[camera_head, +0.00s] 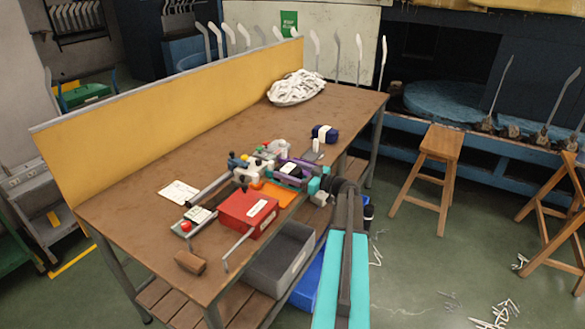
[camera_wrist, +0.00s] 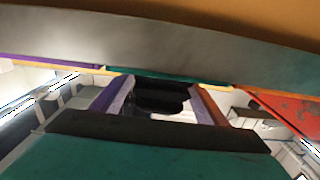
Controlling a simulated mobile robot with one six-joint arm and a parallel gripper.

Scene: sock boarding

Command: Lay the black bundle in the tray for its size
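A purple-edged tray (camera_head: 302,163) stands mid-table in the head view. A small black item with a white patch (camera_head: 290,168) shows at it; I cannot tell whether it is the black bundle. A black shape (camera_wrist: 160,98) between a purple strip and a brown strip shows in the wrist view. A dark navy bundle with a white band (camera_head: 325,133) lies apart, farther back. A red tray or box with a white label (camera_head: 248,210) stands nearer. My gripper (camera_head: 318,188) is at the table's right edge, close to the purple tray; its fingertips and any grip are unclear.
A white sock pile (camera_head: 296,88) lies at the back. A yellow partition (camera_head: 170,115) runs along the table (camera_head: 130,210). An orange flat piece (camera_head: 276,192) adjoins the red box. A grey bin (camera_head: 282,258) sits below the table edge. A wooden stool (camera_head: 438,145) stands right.

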